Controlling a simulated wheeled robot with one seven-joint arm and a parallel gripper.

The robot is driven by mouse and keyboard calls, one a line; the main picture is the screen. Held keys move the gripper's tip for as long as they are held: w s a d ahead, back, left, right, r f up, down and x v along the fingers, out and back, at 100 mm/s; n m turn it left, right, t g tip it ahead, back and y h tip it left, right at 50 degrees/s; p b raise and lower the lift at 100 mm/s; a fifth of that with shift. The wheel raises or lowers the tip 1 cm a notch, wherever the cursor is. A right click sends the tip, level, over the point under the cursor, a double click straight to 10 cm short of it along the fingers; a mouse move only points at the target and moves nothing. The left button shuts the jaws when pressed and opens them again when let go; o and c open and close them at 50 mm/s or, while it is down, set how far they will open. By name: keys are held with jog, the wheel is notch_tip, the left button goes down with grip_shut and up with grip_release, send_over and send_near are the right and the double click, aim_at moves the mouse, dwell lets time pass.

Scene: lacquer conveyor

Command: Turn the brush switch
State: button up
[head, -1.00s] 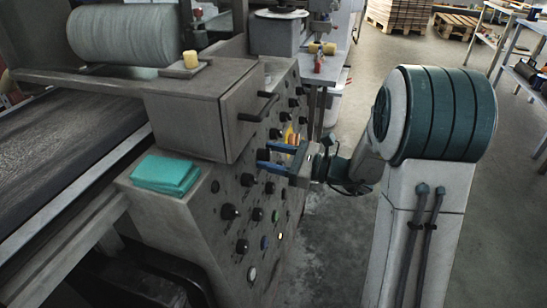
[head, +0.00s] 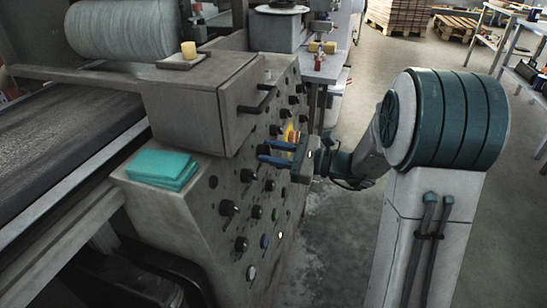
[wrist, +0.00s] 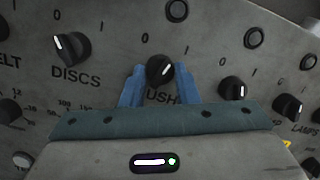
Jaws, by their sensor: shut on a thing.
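The brush switch (wrist: 160,69) is a round black knob with a white mark, on the grey sloping panel. Its label is partly hidden by my gripper, with "USH" showing. The white mark slants up and to the right, towards the I on the panel. My gripper (wrist: 160,74) has one blue finger on each side of the knob and is shut on it. In the head view my gripper (head: 263,153) reaches the panel from the right, and the knob cannot be made out between the fingers.
The discs switch (wrist: 72,47) is left of the brush switch, its mark pointing up-left. Another black knob (wrist: 232,89) is close on the right. A bar handle (head: 258,110) juts out above my gripper. A teal cloth stack (head: 162,168) lies on the ledge.

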jog(key=n+b, duration=0.2)
jog(key=n+g+b, duration=0.1)
jog(key=n, duration=0.2)
jog(key=shift+w+f+b, duration=0.1)
jog(key=shift+f+b, duration=0.1)
jog(key=shift+b, duration=0.15)
jog(key=n+b, duration=0.1)
jog(key=n, duration=0.1)
jog(key=n+g+b, duration=0.1)
jog(key=n+b, duration=0.1)
jog(key=n, duration=0.1)
jog(key=shift+r+n+g, duration=0.2)
jog(key=shift+n+g, duration=0.1)
jog(key=shift+b, duration=0.3)
jog(key=o, duration=1)
jog(key=shift+c, duration=0.2)
jog(key=shift+r, duration=0.1)
jog(key=f+p+v, duration=0.1)
jog(key=p+v, duration=0.3)
jog(key=v, duration=1)
jog(key=shift+r, duration=0.35)
